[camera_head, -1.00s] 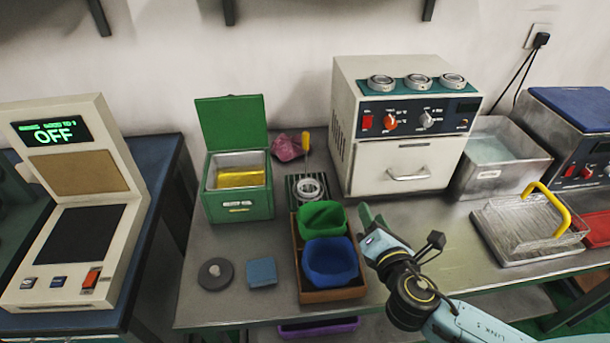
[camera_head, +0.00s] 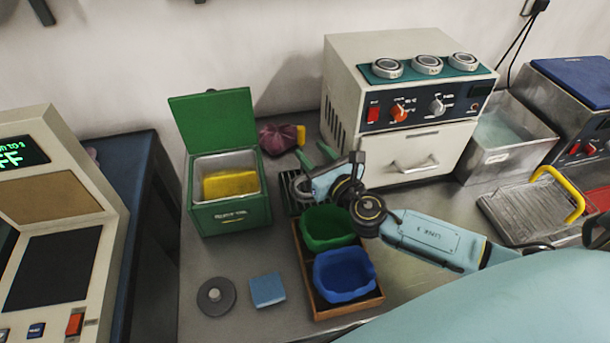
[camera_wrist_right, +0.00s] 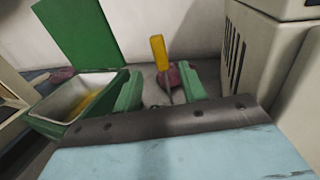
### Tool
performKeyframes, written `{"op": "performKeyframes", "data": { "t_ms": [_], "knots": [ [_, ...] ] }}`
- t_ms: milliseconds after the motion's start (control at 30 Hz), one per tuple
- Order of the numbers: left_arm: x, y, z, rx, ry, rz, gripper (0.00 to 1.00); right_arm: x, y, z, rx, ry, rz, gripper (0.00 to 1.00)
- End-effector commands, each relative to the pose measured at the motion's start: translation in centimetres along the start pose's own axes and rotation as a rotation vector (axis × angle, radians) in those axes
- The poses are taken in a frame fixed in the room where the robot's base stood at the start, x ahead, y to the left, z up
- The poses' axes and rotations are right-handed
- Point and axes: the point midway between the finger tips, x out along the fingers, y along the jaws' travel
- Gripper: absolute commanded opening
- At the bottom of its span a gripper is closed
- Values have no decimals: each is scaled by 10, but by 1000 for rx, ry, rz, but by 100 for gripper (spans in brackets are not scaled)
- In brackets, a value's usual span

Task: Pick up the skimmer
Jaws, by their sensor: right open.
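A yellow handle (camera_head: 300,135), seemingly the skimmer's, shows at the back of the table beside a maroon crumpled thing (camera_head: 277,139). In the right wrist view the yellow handle (camera_wrist_right: 159,52) stands up with a thin dark shaft below it, and the maroon thing (camera_wrist_right: 179,80) is behind. The skimmer's lower end is hard to make out. My right gripper (camera_head: 316,156) has green fingers, is open and empty, and is just in front of the handle. In the right wrist view the handle and shaft appear between the fingertips (camera_wrist_right: 163,88), apparently farther off. My left gripper is not in view.
A green open-lidded box (camera_head: 230,215) stands left of my gripper, a white oven (camera_head: 400,150) close on the right. Below my right arm are a green bowl (camera_head: 325,228) and blue bowl (camera_head: 343,274) in a wooden tray. A ring on a rack is partly hidden.

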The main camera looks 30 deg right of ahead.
Motion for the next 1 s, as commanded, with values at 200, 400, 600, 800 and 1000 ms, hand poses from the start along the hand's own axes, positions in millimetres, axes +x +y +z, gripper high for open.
{"op": "performKeyframes", "data": {
  "t_ms": [200, 400, 600, 800, 1000],
  "knots": [
    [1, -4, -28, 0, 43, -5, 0, 15, 0, -1, 0, 0, -1, 42],
    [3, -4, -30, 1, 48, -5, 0, 44, -2, -2, 1, -1, -2, 42],
    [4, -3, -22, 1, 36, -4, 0, 59, -2, -2, 1, 1, 0, 42],
    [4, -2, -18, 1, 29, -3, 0, 59, -2, -3, 1, 2, 0, 42],
    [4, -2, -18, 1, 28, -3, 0, 59, -2, -2, 1, 1, 0, 15]
  ]
}}
